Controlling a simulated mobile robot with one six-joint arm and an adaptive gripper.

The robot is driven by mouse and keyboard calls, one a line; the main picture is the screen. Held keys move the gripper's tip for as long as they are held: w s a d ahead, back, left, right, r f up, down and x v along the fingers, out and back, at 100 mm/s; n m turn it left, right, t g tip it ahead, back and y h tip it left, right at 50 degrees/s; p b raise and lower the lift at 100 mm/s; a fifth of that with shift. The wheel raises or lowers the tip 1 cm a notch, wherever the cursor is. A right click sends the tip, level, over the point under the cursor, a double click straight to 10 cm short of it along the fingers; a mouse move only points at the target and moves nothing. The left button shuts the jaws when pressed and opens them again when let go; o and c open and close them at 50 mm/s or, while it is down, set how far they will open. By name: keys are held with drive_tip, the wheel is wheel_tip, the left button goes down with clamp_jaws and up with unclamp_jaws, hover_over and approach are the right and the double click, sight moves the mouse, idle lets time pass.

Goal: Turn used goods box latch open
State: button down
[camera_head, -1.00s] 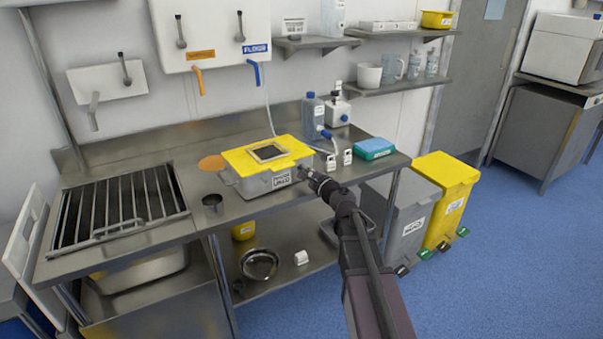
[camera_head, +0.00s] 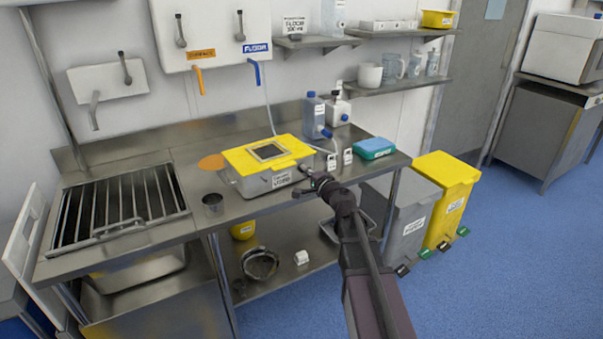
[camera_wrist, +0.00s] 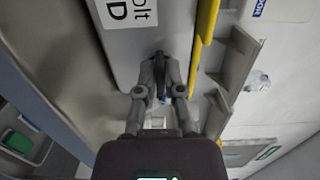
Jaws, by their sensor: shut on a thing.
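The used goods box (camera_head: 240,188) stands on the steel counter, a grey metal box with a yellow lid (camera_head: 286,143) that lies on top. My gripper (camera_head: 309,178) is at the box's right end. In the wrist view, my gripper (camera_wrist: 160,68) has both fingers close together against the grey box wall (camera_wrist: 133,50), below the yellow lid edge. It is shut on a small dark latch (camera_wrist: 161,92), mostly hidden between the fingers. How far the latch is turned cannot be told.
Bottles (camera_head: 312,112) and a blue-and-green pack (camera_head: 374,148) are behind and to the right. Grey (camera_head: 405,215) and yellow bins (camera_head: 452,190) stand on the floor right of the counter.

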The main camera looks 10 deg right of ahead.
idle(0.3)
drive_tip(key=c, duration=0.8)
unclamp_jaws()
drive_tip(key=shift+o, duration=0.2)
drive_tip(key=v, duration=1.2)
